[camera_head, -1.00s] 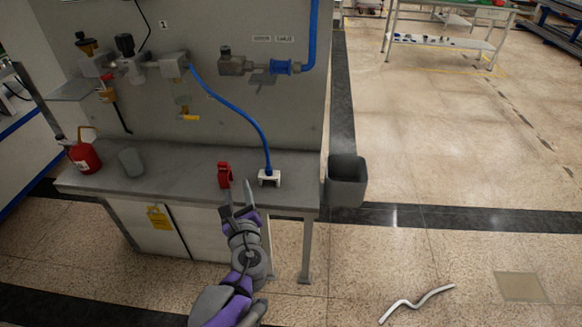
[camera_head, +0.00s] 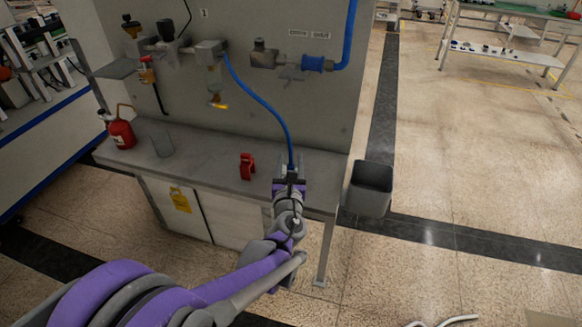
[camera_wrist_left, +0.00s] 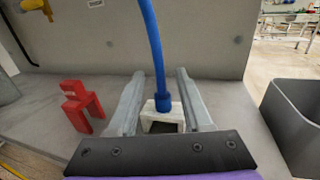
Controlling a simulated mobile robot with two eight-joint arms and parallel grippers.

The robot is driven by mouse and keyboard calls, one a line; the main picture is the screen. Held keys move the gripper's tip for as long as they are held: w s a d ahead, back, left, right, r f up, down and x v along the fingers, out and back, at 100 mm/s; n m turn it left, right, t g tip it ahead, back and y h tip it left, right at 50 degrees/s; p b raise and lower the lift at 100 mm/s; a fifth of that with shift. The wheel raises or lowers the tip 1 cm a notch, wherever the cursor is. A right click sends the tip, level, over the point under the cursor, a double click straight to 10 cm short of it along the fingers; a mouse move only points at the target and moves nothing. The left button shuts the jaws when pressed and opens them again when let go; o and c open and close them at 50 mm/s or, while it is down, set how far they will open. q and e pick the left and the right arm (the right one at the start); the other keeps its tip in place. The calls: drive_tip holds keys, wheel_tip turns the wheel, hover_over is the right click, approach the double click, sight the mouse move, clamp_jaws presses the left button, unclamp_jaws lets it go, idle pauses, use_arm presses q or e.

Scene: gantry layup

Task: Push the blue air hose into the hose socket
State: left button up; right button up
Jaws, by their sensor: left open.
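The blue air hose (camera_head: 288,135) hangs from a fitting on the panel down to the bench front. Its collared lower end (camera_wrist_left: 163,101) stands upright in a small white holder (camera_wrist_left: 176,115) on the bench. My left gripper (camera_head: 289,182) is open at the holder; in the left wrist view its fingers (camera_wrist_left: 160,76) lie either side of the hose end, with visible gaps. A grey fitting (camera_head: 263,56) with a blue collar (camera_head: 314,64) is on the panel; I cannot tell whether it is the hose socket. My right gripper is out of view.
A red clamp-like part (camera_head: 247,167) stands on the bench left of my gripper. A grey bin (camera_head: 370,190) is at the bench's right end. The panel rises behind.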

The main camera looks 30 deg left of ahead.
sight(291, 158)
use_arm(q)
drive_tip(key=x, duration=0.4)
drive_tip(key=shift+w, duration=0.2)
clamp_jaws()
